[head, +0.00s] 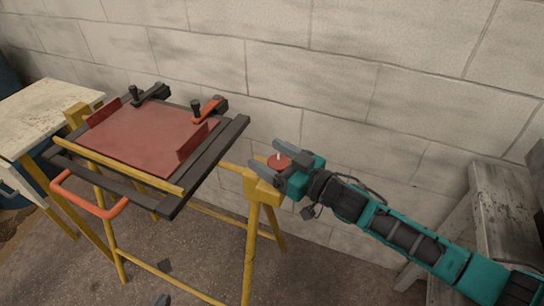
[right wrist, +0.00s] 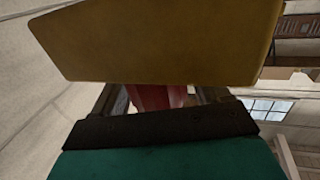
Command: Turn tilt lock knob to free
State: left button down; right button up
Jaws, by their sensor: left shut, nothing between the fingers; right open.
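The tilt lock knob (head: 279,161) is a red disc with a pale mark, on the yellow block (head: 264,186) at the frame's right side. My right gripper (head: 270,160) is open, with its fingers on either side of the knob; contact cannot be told. In the right wrist view the red knob (right wrist: 155,97) shows between the fingers, under the large yellow block (right wrist: 160,45). A small dark tip at the bottom edge of the head view looks like my left gripper (head: 160,300), shut and empty, low and away from the knob; most of it is out of view.
The yellow stand carries a tilted dark frame (head: 215,165) with a red panel (head: 140,137), black and orange clamps and an orange handle (head: 90,205). A block wall (head: 330,80) stands close behind. A worn table (head: 40,115) is at left, a grey wooden bench (head: 505,205) at right.

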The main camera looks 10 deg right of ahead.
jog(key=shift+c, duration=0.2)
jog(key=c, duration=0.9)
